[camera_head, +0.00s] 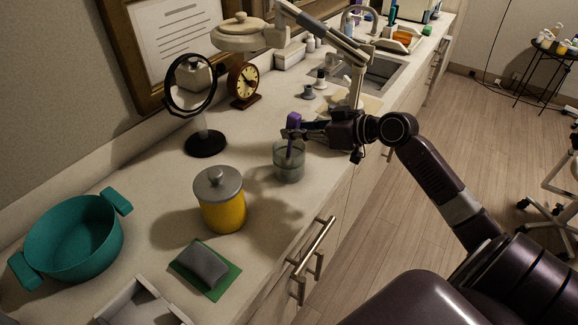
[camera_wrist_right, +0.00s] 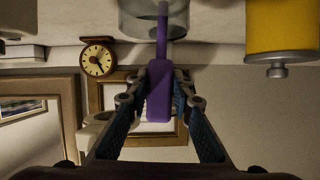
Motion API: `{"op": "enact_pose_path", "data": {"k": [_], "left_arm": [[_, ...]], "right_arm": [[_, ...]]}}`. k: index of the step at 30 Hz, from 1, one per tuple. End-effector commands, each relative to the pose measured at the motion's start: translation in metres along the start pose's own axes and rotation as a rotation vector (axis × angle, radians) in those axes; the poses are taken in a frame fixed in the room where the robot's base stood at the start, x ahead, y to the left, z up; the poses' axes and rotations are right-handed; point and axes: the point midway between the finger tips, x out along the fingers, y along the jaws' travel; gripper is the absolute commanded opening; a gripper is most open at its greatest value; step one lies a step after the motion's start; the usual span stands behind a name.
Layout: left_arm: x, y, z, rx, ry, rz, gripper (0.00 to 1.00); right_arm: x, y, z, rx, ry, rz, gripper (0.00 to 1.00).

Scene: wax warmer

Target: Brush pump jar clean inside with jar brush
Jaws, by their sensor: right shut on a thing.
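The pump jar (camera_head: 289,166) is a clear glass jar standing on the counter, right of the middle. My right gripper (camera_head: 294,131) is above the jar's rim and shut on the purple handle of the jar brush (camera_head: 295,119). The brush points down, its lower part inside the jar, seen through the glass. In the right wrist view, the two fingers clasp the purple handle (camera_wrist_right: 160,95), and the shaft reaches into the glass jar (camera_wrist_right: 140,14). The bristles are hard to make out. My left gripper is not in view.
A round mirror (camera_head: 205,144), a clock (camera_head: 243,84), a teal pot (camera_head: 72,240) and a grey sponge on a green cloth (camera_head: 203,264) are also on the counter. A sink (camera_head: 383,72) lies behind.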

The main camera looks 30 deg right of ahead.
Motion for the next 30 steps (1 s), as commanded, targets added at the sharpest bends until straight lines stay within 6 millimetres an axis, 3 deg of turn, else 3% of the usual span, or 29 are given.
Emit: {"op": "enact_pose_path", "data": {"k": [11,30], "left_arm": [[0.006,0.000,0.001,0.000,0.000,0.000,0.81],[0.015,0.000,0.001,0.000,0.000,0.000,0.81]], "right_arm": [[-0.011,0.008,0.005,-0.001,-0.001,0.000,0.00],[-0.001,0.028,-0.001,-0.001,0.000,0.001,0.00]]}}
